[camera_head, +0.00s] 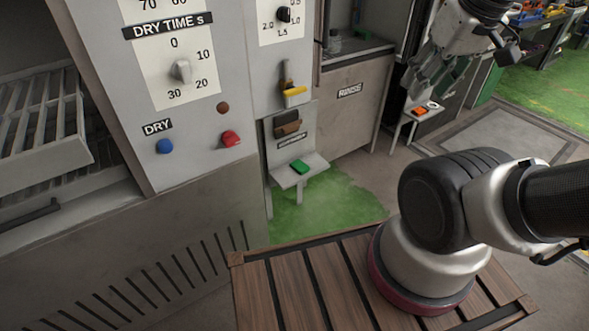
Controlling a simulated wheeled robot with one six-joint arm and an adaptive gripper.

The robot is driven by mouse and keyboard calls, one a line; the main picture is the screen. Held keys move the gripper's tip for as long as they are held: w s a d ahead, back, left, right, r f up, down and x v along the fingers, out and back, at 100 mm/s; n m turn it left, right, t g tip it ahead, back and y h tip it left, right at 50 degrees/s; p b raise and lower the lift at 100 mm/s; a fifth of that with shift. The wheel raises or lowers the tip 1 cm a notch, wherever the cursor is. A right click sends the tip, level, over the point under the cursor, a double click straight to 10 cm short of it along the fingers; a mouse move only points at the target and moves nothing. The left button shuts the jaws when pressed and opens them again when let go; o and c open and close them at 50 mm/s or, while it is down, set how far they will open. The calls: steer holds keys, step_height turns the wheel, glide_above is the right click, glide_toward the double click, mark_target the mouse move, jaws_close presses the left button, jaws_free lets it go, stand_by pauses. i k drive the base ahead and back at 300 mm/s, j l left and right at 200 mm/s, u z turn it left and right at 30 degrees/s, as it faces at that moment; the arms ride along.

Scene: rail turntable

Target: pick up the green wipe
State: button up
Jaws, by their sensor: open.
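A small green block-like piece (300,167), which looks like the green wipe, lies on a small grey shelf (288,182) at the foot of the control panel, left of the picture's middle. My gripper (432,84) is at the upper right, open, with its fingers pointing down and left. It is well to the right of the green wipe and apart from it. No object shows between the fingers.
A small stand (408,118) with an orange item (420,111) is just below my gripper. The panel has a yellow-handled lever (294,91), a blue button (164,146) and a red knob (231,139). The rinse cabinet (350,110) stands between shelf and gripper.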

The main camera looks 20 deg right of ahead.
mark_target(300, 167)
steer(key=z, duration=0.15)
steer(key=u, duration=2.2)
steer(key=z, duration=2.2)
steer(key=i+l, duration=0.2)
steer(key=l, duration=0.15)
steer(key=i+l, duration=0.2)
steer(key=l, duration=0.2)
steer(key=i+l, duration=0.25)
steer(key=i+l+u, duration=0.1)
steer(key=u, duration=0.3)
steer(key=l+u, duration=0.6)
steer(key=u, duration=0.25)
